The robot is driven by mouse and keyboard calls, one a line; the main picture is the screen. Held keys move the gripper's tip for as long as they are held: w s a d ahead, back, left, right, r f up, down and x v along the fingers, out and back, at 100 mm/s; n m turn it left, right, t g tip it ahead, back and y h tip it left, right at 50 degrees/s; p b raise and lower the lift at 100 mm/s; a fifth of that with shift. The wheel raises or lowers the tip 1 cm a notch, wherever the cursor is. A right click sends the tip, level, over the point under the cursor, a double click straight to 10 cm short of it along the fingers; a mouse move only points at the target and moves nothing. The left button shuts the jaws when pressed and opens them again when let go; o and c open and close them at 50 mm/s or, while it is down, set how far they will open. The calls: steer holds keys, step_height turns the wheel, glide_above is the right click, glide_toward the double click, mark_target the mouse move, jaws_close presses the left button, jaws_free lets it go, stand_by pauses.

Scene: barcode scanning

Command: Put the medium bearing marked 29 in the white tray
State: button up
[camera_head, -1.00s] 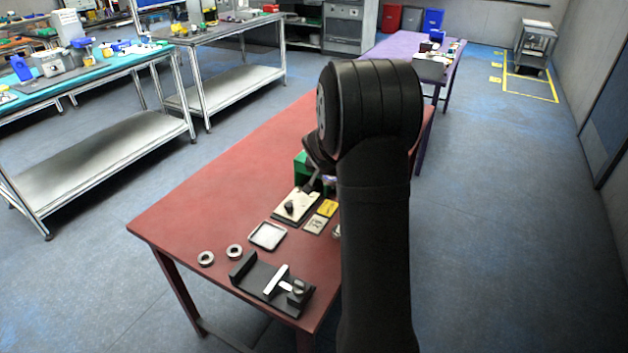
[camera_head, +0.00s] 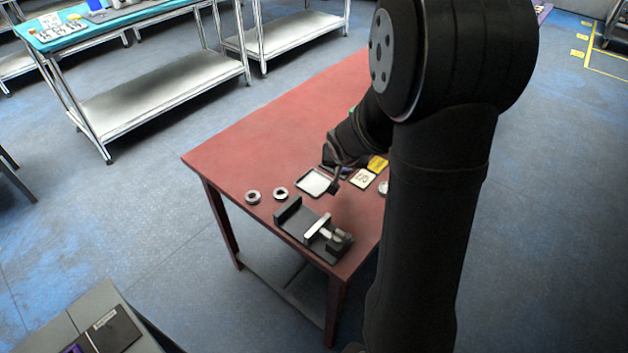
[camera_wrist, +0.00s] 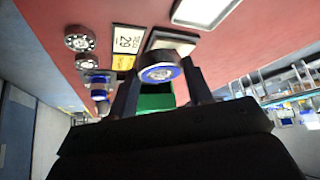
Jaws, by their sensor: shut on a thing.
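My gripper (camera_wrist: 162,88) is shut on a bearing (camera_wrist: 160,72), a metal ring with blue on its face, seen between the two fingers in the wrist view. A card reading 29 (camera_wrist: 127,38) lies on the red table beyond it. The white tray (camera_head: 314,182) has a dark rim and lies flat and empty in the head view; part of it also shows at the top of the wrist view (camera_wrist: 203,10). In the head view my gripper (camera_head: 335,187) is just right of the tray, above the table. The held bearing is hard to make out there.
Two bearings (camera_head: 253,197) (camera_head: 281,193) lie left of the tray. A dark fixture (camera_head: 315,230) stands on the near edge. Right of my gripper are a white card (camera_head: 362,178), a yellow card (camera_head: 377,163) and another bearing (camera_head: 383,188). A green box (camera_wrist: 157,102) shows behind the held bearing.

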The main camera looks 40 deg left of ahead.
steer(key=s+a+f, duration=0.1)
steer(key=a, duration=0.1)
steer(key=a+f, duration=0.2)
steer(key=a, duration=0.1)
steer(key=s+a+f, duration=0.1)
steer(key=a+f, duration=0.1)
steer(key=a, duration=0.1)
steer(key=shift+s+a+f, duration=0.1)
steer(key=shift+s, duration=0.25)
steer(key=shift+f, duration=2)
steer(key=shift+f, duration=0.1)
steer(key=o, duration=0.8)
steer(key=shift+o, duration=0.2)
steer(key=v, duration=1.2)
